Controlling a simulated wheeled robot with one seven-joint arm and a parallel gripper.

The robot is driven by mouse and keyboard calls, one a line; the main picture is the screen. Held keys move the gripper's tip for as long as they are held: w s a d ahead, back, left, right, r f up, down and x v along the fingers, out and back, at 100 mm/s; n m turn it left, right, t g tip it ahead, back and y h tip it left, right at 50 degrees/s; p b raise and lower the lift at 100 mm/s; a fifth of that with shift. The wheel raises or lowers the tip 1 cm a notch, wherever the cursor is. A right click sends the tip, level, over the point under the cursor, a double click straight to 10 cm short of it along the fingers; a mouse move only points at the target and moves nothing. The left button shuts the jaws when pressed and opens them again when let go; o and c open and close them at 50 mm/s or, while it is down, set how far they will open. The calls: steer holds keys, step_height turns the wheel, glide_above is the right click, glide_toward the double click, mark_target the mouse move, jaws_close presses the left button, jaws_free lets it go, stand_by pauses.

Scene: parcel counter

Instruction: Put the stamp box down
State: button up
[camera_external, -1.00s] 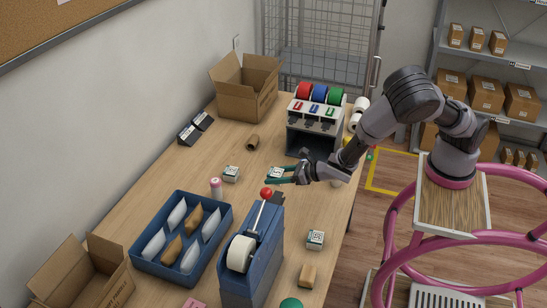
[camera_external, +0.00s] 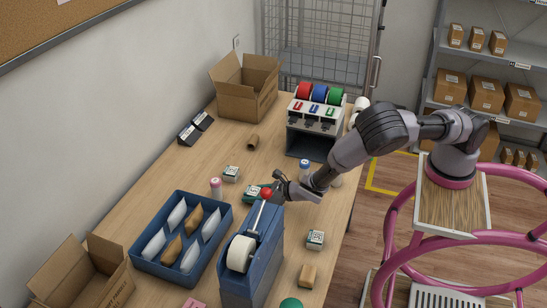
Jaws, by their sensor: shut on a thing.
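A small white and green stamp box (camera_external: 251,194) is between the fingers of my gripper (camera_external: 263,189), at the middle of the counter. My gripper is shut on it. The red knob (camera_external: 266,193) of the blue dispenser partly covers the fingers. I cannot tell whether the held box touches the table top. A similar box (camera_external: 231,173) lies just up and left of it, apart from it. Another similar box (camera_external: 315,239) lies near the right edge of the counter.
The blue tape dispenser (camera_external: 253,262) stands just below my gripper. A pink-capped bottle (camera_external: 216,187) and a blue tray (camera_external: 181,277) of packets are to the left. A blue-capped bottle (camera_external: 305,168) is to the right. Bare wooden counter (camera_external: 200,165) lies up and left.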

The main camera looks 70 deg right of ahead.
steer(key=shift+f, duration=0.3)
steer(key=o, duration=1.4)
